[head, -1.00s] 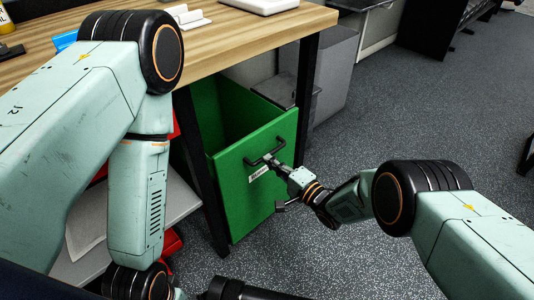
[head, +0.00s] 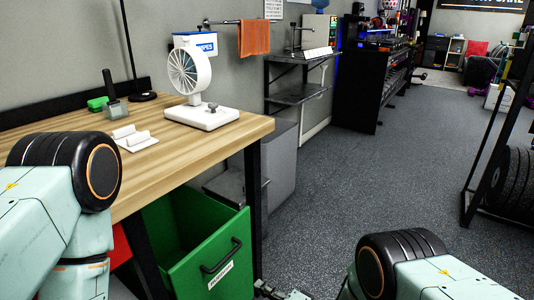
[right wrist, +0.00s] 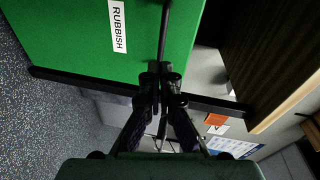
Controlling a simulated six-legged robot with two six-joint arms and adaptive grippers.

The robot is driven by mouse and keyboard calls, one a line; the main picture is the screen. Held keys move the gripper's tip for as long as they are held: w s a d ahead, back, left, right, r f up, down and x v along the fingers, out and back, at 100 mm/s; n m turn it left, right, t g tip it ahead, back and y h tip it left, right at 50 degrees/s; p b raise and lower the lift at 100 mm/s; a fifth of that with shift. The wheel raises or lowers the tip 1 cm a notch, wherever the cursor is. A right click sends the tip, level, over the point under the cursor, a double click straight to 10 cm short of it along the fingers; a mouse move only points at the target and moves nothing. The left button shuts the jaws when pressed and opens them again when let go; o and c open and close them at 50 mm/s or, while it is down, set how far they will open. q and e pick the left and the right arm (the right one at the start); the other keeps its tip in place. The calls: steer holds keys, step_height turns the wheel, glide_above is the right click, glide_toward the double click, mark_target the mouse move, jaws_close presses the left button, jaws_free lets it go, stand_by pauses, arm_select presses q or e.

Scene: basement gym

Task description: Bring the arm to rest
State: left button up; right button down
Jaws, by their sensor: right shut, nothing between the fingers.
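My right gripper (head: 264,288) shows only in part at the bottom edge of the head view, right of the green bin front. In the right wrist view its fingers (right wrist: 160,88) are together with nothing held. The green pull-out bin (head: 190,262) stands open under the workbench. Its black handle (head: 222,255) is left of my gripper in the head view, with a gap between them. The white label reading RUBBISH (right wrist: 118,26) is clear in the right wrist view. My left arm's elbow fills the lower left of the head view; my left gripper is out of view.
The wooden workbench (head: 215,140) carries a white wheel device (head: 190,75) and small items. Its black leg (head: 253,190) stands beside the bin. Grey cabinets (head: 282,160) stand behind. Open speckled floor (head: 370,185) lies to the right, with a black rack (head: 480,180) at the far right.

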steer(key=s+d+f+n+g+h+p, duration=0.25)
steer(key=s+d+h, duration=0.65)
steer(key=s+d, duration=0.55)
steer(key=s+d+r+n+g+h+p, duration=0.1)
steer(key=s+d+r+g, duration=0.1)
steer(key=s, duration=0.5)
steer(key=s+d+r+n+g+h+p, duration=0.1)
steer(key=s+d+r+g, duration=0.2)
steer(key=s, duration=0.4)
steer(key=s+d+r+n+g+h+p, duration=0.1)
steer(key=s+d+r+n+g, duration=0.1)
steer(key=s, duration=0.5)
steer(key=d+r+g, duration=0.1)
steer(key=d+r, duration=0.1)
steer(key=shift+s+d+h+p, duration=0.3)
steer(key=shift+d+p, duration=0.05)
